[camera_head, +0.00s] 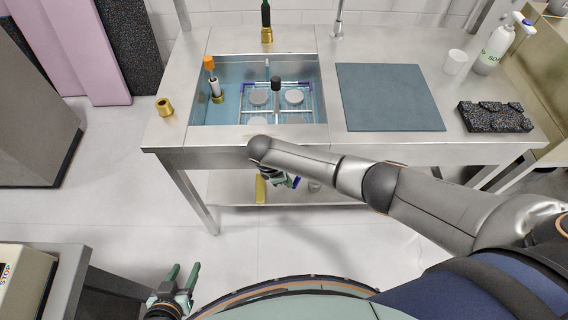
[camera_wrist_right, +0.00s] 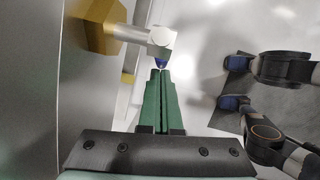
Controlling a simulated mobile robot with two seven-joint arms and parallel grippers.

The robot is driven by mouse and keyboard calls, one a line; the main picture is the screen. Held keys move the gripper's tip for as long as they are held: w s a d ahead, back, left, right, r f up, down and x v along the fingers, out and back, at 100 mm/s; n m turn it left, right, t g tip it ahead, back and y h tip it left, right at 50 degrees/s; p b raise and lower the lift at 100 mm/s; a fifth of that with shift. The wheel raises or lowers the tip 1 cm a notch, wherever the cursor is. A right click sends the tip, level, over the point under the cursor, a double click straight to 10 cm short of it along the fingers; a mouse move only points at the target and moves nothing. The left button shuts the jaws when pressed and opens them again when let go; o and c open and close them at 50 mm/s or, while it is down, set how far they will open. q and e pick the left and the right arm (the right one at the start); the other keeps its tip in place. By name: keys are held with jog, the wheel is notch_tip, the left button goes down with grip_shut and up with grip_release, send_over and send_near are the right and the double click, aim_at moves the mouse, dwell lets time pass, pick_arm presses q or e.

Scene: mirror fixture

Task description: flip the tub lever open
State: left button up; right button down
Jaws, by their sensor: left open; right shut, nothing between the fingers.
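The tub (camera_head: 240,68) is a steel basin let into the left part of the bench. Below it, in the right wrist view, a brass hexagonal fitting (camera_wrist_right: 98,25) carries a silver valve body (camera_wrist_right: 158,40) with a small blue tip (camera_wrist_right: 160,62), which looks like the lever. My right gripper (camera_wrist_right: 160,75) is shut and empty, its green fingertips just short of or against the blue tip; I cannot tell which. In the head view it is under the bench's front edge, partly hidden by my forearm. My left gripper (camera_head: 178,276) is open and empty, low and away from the bench.
The bench's front edge (camera_head: 225,143) lies above my right gripper, with a lower shelf (camera_head: 335,190) beneath. On top are a blue mat (camera_head: 390,98), a black block (camera_head: 495,117), a white cup (camera_head: 455,62), a soap bottle (camera_head: 493,50) and a brass piece (camera_head: 165,106).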

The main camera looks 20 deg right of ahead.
pick_arm(q)
jog(key=shift+r, duration=0.1)
pick_arm(e)
jog(key=shift+s+d+f, duration=0.1)
jog(key=shift+d+f, duration=0.15)
jog(key=shift+d, duration=0.05)
dwell(0.4)
pick_arm(q)
jog(key=shift+r, duration=0.1)
